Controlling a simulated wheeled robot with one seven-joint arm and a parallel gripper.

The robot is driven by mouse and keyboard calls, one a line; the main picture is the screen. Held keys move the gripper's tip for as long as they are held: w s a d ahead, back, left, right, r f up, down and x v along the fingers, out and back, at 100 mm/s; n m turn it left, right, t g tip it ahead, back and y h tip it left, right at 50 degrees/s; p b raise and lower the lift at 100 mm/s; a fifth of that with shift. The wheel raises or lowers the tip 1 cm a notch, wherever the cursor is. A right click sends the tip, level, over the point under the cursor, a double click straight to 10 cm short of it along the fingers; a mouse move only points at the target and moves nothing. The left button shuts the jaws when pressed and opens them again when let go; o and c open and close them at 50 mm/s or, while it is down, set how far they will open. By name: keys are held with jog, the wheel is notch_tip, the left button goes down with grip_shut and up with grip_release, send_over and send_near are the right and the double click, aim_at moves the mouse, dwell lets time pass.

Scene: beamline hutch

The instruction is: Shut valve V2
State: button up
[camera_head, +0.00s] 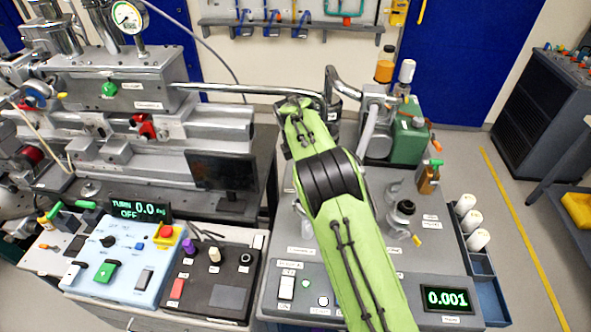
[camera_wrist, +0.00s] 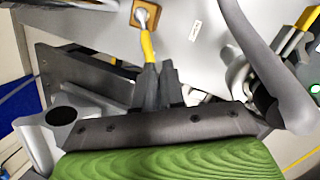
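In the wrist view, a yellow valve lever (camera_wrist: 148,46) runs from a silver pivot on a square tan base (camera_wrist: 136,16). My gripper (camera_wrist: 160,72) is at the lever's lower end, its two dark fingers close together. I cannot tell whether the lever's end is between the fingers or just touches one. A label (camera_wrist: 195,31) beside the lever is too small to read, so I cannot tell whether this is V2. In the head view, my green arm reaches over the right bench and hides my gripper. A small yellow handle (camera_head: 417,240) shows right of the arm.
A second yellow piece (camera_wrist: 298,32) and curved grey pipes stand right of my gripper in the wrist view. In the head view, a green pump (camera_head: 410,134) stands at the back of the bench. A display (camera_head: 447,299) reads 0.001.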

jog(key=d+f+y, duration=0.1)
jog(key=d, duration=0.1)
jog(key=s+d+f+y, duration=0.1)
jog(key=d, duration=0.1)
jog(key=d+f+y, duration=0.1)
jog(key=d, duration=0.1)
jog(key=shift+s+d+f+g+y, duration=0.15)
jog(key=shift+d+f+g+y, duration=0.15)
jog(key=shift+d+y, duration=0.1)
grip_shut()
jog(key=a+f+y, duration=0.1)
jog(key=f, duration=0.1)
jog(key=a+f+y, duration=0.1)
jog(key=a+f+t+y, duration=0.1)
jog(key=f+y, duration=0.1)
jog(key=shift+s+a+f+m, duration=0.2)
jog(key=shift+a+f+m, duration=0.1)
jog(key=shift+a+f, duration=0.1)
jog(key=w, duration=0.1)
jog(key=w+a, duration=0.1)
jog(key=w+f, duration=0.1)
jog(key=shift+w+a, duration=0.3)
jog(key=shift+w, duration=0.15)
